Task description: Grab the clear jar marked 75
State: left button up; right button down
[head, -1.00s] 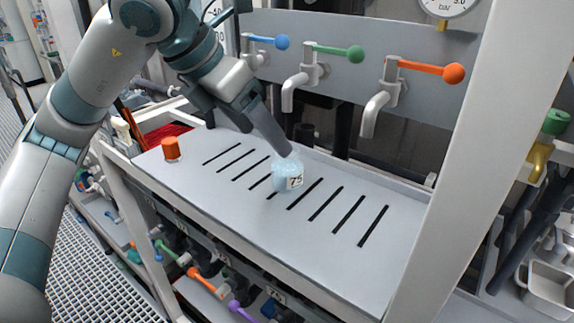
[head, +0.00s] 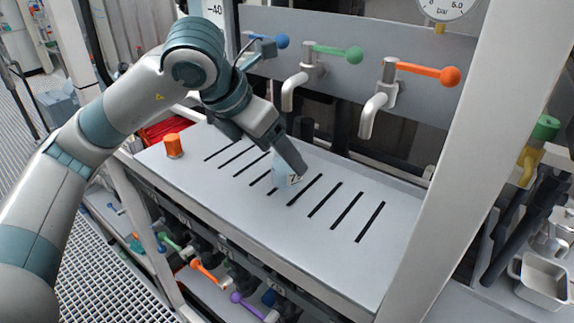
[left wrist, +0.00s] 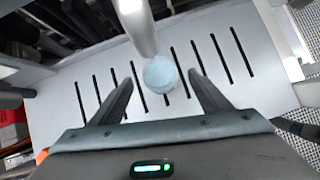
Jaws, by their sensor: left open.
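The clear jar marked 75 (head: 281,172) is pale bluish and stands on the grey slotted worktop (head: 330,255). In the head view one finger of my left gripper (head: 270,154) covers part of it, and its label is partly hidden. In the left wrist view the jar (left wrist: 159,75) shows as a round pale shape. It lies between the fingertips of the open left gripper (left wrist: 160,82), with a gap visible on each side. Whether it is level with the fingertips or below them I cannot tell. My right gripper is in neither view.
An orange-capped container (head: 173,146) stands at the worktop's left end. Taps with blue (head: 282,41), green (head: 354,55) and orange (head: 450,76) knobs overhang the back. A grey post (head: 470,130) stands at the right. The worktop's right part is clear.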

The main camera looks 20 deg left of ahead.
pick_arm(q)
jog(key=p+x, duration=0.2)
jog(key=x, duration=0.1)
jog(key=shift+w+d+f, duration=0.1)
jog(key=shift+w+f, duration=0.05)
jog(key=shift+f, duration=0.1)
jog(key=shift+w+d+f, duration=0.15)
jog(key=shift+w+f, duration=0.1)
jog(key=shift+f, duration=0.25)
jog(key=c, duration=1.4)
jog(key=shift+o, duration=0.2)
jog(key=shift+r, duration=0.2)
